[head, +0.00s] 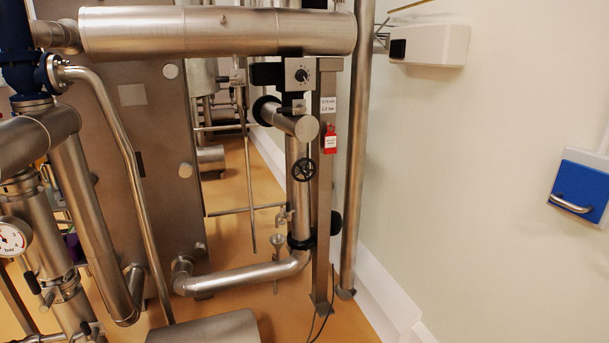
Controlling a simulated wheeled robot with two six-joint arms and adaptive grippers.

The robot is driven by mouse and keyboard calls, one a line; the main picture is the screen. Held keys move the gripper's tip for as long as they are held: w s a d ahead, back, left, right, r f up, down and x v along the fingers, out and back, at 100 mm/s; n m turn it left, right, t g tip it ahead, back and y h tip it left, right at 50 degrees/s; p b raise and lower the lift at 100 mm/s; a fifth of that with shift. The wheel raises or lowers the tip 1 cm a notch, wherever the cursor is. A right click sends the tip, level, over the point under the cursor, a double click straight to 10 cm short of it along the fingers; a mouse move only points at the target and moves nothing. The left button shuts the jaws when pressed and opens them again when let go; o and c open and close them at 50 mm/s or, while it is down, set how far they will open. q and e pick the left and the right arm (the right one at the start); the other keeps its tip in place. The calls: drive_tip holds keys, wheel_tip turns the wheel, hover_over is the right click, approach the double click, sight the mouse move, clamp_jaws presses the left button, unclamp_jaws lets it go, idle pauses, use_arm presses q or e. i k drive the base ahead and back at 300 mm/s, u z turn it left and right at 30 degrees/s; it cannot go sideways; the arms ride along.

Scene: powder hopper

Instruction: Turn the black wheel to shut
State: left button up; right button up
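The black wheel (304,170) is a small spoked handwheel. It is on the vertical steel pipe (298,200) beside a square steel post, a little right of the middle of the head view. Its face is turned toward me and nothing covers it. Whether the valve is open or shut cannot be told from the wheel. Neither of my grippers is in view.
A red tag (330,138) and a white label (328,105) are on the post right of the wheel. A black-knobbed box (300,74) is above. A large horizontal pipe (200,32) crosses the top. The right wall (480,170) carries a blue box (580,187).

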sight(303, 170)
drive_tip(key=z, duration=0.05)
drive_tip(key=i, duration=1.85)
drive_tip(key=u, duration=0.65)
